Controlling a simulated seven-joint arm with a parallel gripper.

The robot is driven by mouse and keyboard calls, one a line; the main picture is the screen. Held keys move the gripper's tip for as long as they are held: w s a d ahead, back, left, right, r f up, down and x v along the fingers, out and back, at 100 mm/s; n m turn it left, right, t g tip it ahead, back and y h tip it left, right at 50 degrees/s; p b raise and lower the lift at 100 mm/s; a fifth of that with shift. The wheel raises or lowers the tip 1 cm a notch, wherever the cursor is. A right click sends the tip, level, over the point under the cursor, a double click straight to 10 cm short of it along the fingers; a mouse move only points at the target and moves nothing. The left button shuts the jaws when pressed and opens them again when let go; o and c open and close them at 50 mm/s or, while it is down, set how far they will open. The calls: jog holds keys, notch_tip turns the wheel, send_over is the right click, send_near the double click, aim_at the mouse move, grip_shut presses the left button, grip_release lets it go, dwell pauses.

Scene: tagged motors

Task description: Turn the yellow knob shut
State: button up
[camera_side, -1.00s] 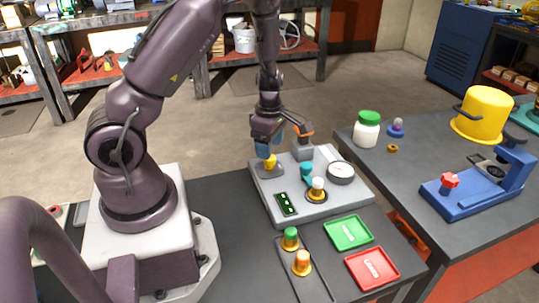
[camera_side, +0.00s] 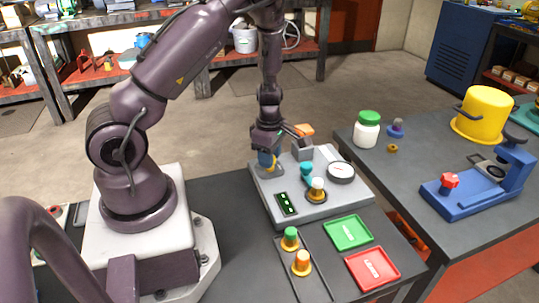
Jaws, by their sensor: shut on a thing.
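The yellow knob (camera_side: 274,167) sits at the back left corner of a grey panel box (camera_side: 325,207) on the table. My gripper (camera_side: 268,164) points down over the knob, with its blue fingers around it. The fingers are shut on the knob and cover most of it. Only a small bit of yellow shows beside the fingers, so the knob's angle cannot be told.
The panel also bears a teal knob (camera_side: 307,173), a white-topped part (camera_side: 317,188), a round gauge (camera_side: 341,172) and a small display (camera_side: 287,204). A green tray (camera_side: 347,232) and a red tray (camera_side: 373,268) lie in front. A white jar (camera_side: 366,133) stands at right.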

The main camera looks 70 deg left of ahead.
jog(key=m, duration=0.4)
jog(key=shift+m, duration=0.4)
jog(key=m, duration=0.9)
jog(key=shift+m, duration=2.1)
jog(key=o, duration=0.9)
